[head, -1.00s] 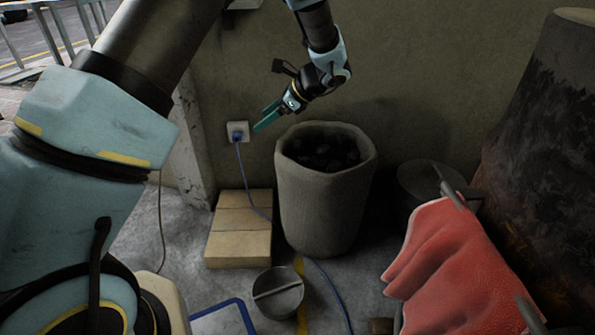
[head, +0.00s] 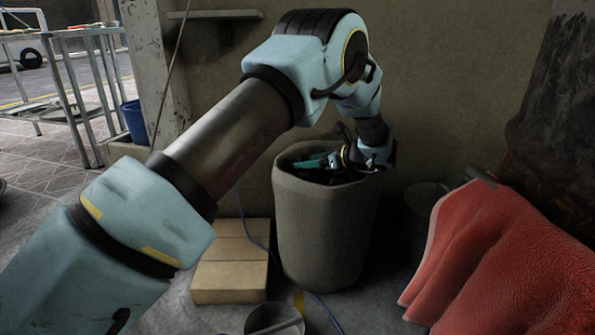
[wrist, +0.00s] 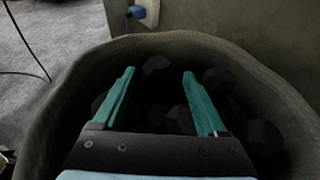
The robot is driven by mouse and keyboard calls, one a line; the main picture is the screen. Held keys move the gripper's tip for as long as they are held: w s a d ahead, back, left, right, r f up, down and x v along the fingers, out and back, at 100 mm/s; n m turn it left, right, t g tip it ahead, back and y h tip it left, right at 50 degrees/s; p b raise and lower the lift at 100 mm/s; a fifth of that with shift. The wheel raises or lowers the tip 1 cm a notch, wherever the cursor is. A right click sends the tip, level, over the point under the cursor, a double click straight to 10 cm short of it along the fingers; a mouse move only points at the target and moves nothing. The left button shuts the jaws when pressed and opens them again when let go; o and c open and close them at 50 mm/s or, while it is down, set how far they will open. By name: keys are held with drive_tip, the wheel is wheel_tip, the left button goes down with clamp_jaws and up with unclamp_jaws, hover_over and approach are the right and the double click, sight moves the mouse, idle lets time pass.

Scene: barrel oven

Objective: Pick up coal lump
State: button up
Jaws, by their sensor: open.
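The coal lumps (wrist: 156,66) are black and faceted and lie inside a tall grey-brown sack-like bin (head: 325,228). Several show in the wrist view, with one between my fingertips' far ends and others (wrist: 263,137) to the right. My gripper (head: 312,162) is at the mouth of the bin in the head view, its teal fingers pointing left over the coal. In the wrist view my gripper (wrist: 158,78) is open and empty, with its fingers wide apart. The lower coal is dark and partly hidden by my gripper. I cannot tell whether a finger touches any lump.
The bin's rim (wrist: 190,40) curves around my gripper. A red leather cloth or glove (head: 500,265) hangs at the right. Yellowish bricks (head: 232,262) and a metal pan (head: 274,320) are on the floor.

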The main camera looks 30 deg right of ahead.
sight(297, 159)
drive_tip(key=b+x, duration=0.1)
drive_tip(key=x, duration=0.1)
drive_tip(key=b+x, duration=0.2)
drive_tip(key=shift+a+f, duration=0.1)
drive_tip(key=shift+f, duration=0.3)
drive_tip(key=shift+w+a, duration=0.2)
drive_tip(key=shift+w, duration=0.25)
drive_tip(key=shift+a+f, duration=0.1)
drive_tip(key=shift+f, duration=0.1)
drive_tip(key=c, duration=1.1)
drive_tip(key=shift+r, duration=0.15)
wheel_tip(297, 159, up, 10)
drive_tip(key=p, duration=0.5)
